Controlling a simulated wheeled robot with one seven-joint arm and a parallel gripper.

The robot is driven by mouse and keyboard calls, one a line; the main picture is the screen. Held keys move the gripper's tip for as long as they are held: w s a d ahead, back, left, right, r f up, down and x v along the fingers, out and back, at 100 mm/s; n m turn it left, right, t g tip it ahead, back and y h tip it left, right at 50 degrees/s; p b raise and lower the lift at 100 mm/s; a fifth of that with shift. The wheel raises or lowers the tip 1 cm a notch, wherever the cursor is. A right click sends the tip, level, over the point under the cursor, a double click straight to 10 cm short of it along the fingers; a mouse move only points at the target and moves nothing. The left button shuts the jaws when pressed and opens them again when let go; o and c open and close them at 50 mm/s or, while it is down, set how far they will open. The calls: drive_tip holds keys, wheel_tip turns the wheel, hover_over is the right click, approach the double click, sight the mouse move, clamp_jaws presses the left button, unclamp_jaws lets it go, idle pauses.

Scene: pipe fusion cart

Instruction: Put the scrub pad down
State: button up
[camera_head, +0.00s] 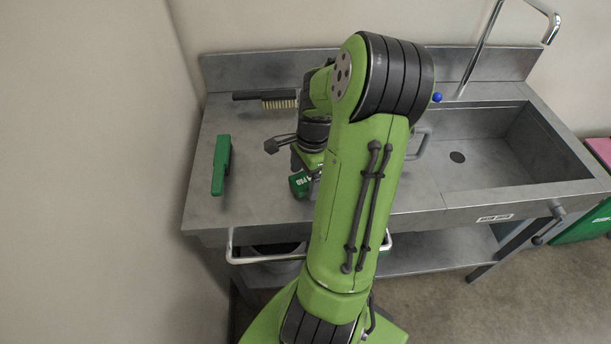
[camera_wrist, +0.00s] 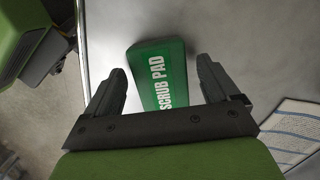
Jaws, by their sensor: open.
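The scrub pad is a green block with white "SCRUB PAD" lettering; it lies on the grey metal counter (camera_head: 262,215) near its front edge. In the wrist view the scrub pad (camera_wrist: 160,72) shows between the two dark fingers of my gripper (camera_wrist: 168,85), with a gap visible on each side. My gripper is open. In the head view only part of the scrub pad (camera_head: 300,184) shows; my green arm hides much of it and the gripper.
A green-handled tool (camera_head: 221,165) lies at the counter's left. A brush with a dark handle (camera_head: 266,97) lies at the back. A sink basin (camera_head: 490,150) with a tall faucet (camera_head: 481,48) is at the right. A striped cloth-like item (camera_wrist: 292,130) shows in the wrist view.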

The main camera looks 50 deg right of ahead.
wheel_tip(320, 180, up, 12)
drive_tip(key=d+p, duration=0.1)
drive_tip(key=p, duration=0.2)
drive_tip(key=w+a+r+n+t+h, duration=0.1)
drive_tip(key=a+r+n, duration=0.2)
drive_tip(key=a+n, duration=0.35)
drive_tip(key=w+a+r+n+h, duration=0.15)
drive_tip(key=a+r+n, duration=0.25)
drive_tip(key=a, duration=0.5)
drive_tip(key=s+a+r+n+t+y, duration=0.1)
drive_tip(key=s+a+n+t, duration=0.3)
drive_tip(key=s+a+n, duration=0.4)
drive_tip(key=a+n, duration=0.3)
drive_tip(key=n, duration=0.1)
drive_tip(key=shift+r+n, duration=0.2)
drive_tip(key=shift+n, duration=0.15)
drive_tip(key=shift+s+a, duration=0.1)
drive_tip(key=shift+a, duration=0.05)
